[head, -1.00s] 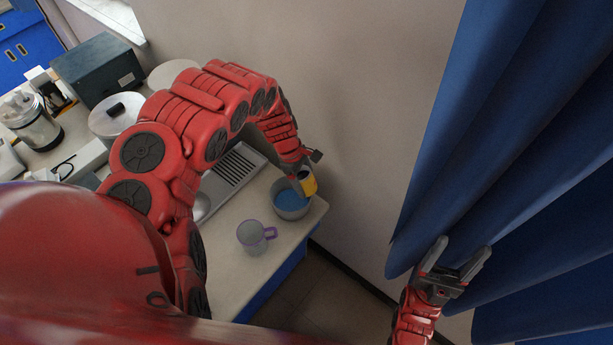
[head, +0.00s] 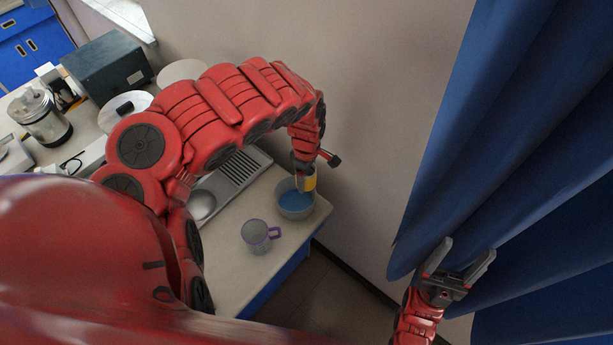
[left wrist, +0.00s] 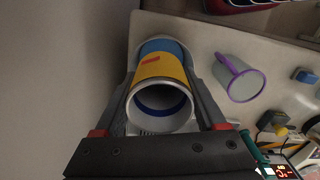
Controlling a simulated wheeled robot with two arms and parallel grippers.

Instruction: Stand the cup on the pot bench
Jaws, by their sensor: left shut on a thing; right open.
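A yellow cup (left wrist: 162,75) with a pale rim and a blue band inside is between the fingers of my left gripper (left wrist: 165,118), its open end facing the wrist camera. My right gripper (head: 456,268) is open and empty in front of the blue curtain.
A sink with a ribbed drainer (head: 240,170) lies behind. The wall is close on the far side.

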